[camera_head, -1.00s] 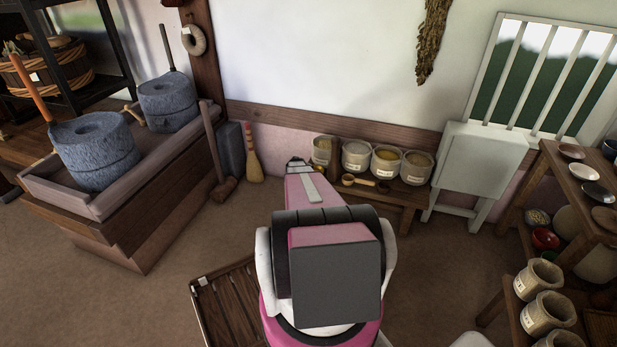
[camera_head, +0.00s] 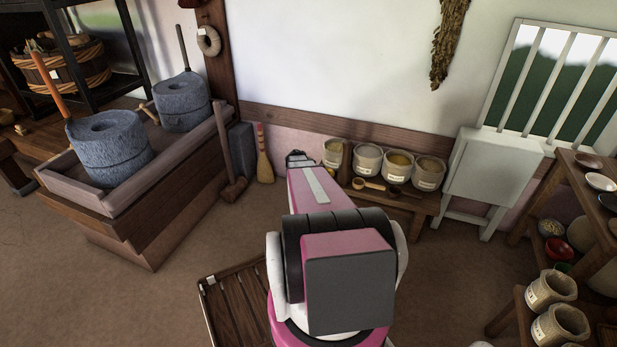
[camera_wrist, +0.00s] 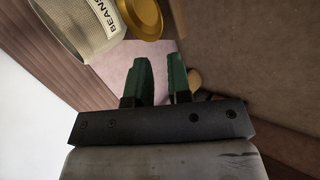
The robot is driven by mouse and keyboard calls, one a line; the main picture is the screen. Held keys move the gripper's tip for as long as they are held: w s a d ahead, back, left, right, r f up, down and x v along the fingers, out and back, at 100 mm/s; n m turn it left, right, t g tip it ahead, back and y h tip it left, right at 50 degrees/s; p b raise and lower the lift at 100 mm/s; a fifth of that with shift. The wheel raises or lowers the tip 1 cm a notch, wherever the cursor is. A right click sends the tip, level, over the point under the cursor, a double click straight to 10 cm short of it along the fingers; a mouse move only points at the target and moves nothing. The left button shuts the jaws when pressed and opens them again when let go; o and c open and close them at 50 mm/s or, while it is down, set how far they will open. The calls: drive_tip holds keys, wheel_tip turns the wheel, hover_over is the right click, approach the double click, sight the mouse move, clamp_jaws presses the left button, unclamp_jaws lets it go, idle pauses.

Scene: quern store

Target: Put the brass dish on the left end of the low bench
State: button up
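The low bench (camera_head: 428,203) stands against the back wall in the head view, with labelled sacks on it. Its left end is largely hidden behind my arm. A yellow, brass-coloured dish (camera_wrist: 146,17) shows at the top of the wrist view, beside a sack labelled BEANS (camera_wrist: 82,25). I cannot tell for sure what it rests on. I cannot make out the dish in the head view. My gripper (camera_wrist: 161,72) has its two green fingers apart with nothing between them. The dish lies beyond the fingertips, with a gap in the picture. The gripper (camera_head: 298,160) is small in the head view.
Wooden scoops (camera_head: 372,185) lie along the bench front. A broom (camera_head: 264,160) and a mallet (camera_head: 232,185) lean left of my gripper. A white folded table (camera_head: 487,170) stands right of the bench. A slatted wooden rack (camera_head: 238,300) lies low in front; floor between is clear.

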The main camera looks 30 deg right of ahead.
drive_tip(key=s+a+r+m+g+y, duration=0.1)
drive_tip(key=s+a+r, duration=0.4)
drive_tip(key=a, duration=0.7)
drive_tip(key=s+a+r+m+g+y, duration=0.1)
drive_tip(key=s+a+r+m+y, duration=0.1)
drive_tip(key=s+a+r, duration=0.3)
drive_tip(key=s+a+r+m+g+y, duration=0.1)
drive_tip(key=s+a+r+y, duration=0.3)
drive_tip(key=s+a, duration=0.5)
drive_tip(key=a+r+m, duration=0.1)
drive_tip(key=a, duration=0.9)
drive_tip(key=shift+s+a, duration=0.25)
drive_tip(key=shift+a, duration=0.15)
